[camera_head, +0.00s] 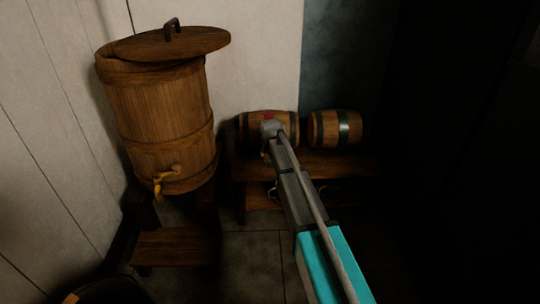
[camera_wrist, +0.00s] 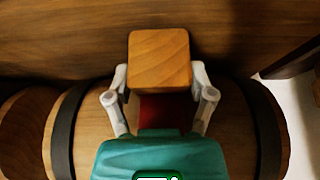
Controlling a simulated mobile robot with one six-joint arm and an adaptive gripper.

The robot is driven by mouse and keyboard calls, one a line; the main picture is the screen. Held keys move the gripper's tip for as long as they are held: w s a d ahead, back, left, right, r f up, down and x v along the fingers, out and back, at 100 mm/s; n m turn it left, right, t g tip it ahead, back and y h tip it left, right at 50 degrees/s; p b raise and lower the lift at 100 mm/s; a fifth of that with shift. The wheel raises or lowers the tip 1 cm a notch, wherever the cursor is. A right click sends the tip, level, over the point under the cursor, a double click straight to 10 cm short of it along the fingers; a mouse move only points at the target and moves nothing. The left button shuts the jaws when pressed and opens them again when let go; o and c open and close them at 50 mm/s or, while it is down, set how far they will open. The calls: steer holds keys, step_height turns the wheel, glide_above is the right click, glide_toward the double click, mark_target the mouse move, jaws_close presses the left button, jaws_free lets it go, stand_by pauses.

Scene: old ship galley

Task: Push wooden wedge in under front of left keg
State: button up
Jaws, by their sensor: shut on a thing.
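The left keg (camera_head: 285,119) lies on its side on a low wooden bench (camera_head: 340,163), partly hidden by my arm. In the wrist view the keg (camera_wrist: 235,125) lies across the lower part, with dark hoops and a red patch. My gripper (camera_wrist: 160,80) is shut on the wooden wedge (camera_wrist: 160,58), a light orange-brown block between its fingers. The wedge is at the edge of the keg, beside a dark wooden surface. I cannot tell whether it touches the keg or is under it. In the head view my gripper (camera_head: 270,130) is at the left keg and the wedge is hidden.
A large barrel (camera_head: 165,115) with a lid and a wooden tap stands to the left on a stand. A low step (camera_head: 172,242) is in front of it. The right side is very dark.

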steer(key=shift+w, duration=0.3)
steer(key=o, duration=0.8)
steer(key=shift+s+r, duration=0.1)
steer(key=shift+s+f+p+v, duration=0.15)
steer(key=shift+s+p+v, duration=0.1)
steer(key=shift+p+v, duration=1.25)
steer(key=shift+s+f+p+v, duration=0.1)
steer(key=shift+s+p+v, duration=0.15)
steer(key=shift+p+v, duration=1.2)
steer(key=shift+s+f+p+v, duration=0.2)
steer(key=shift+p+v, duration=0.85)
steer(key=shift+v, duration=0.85)
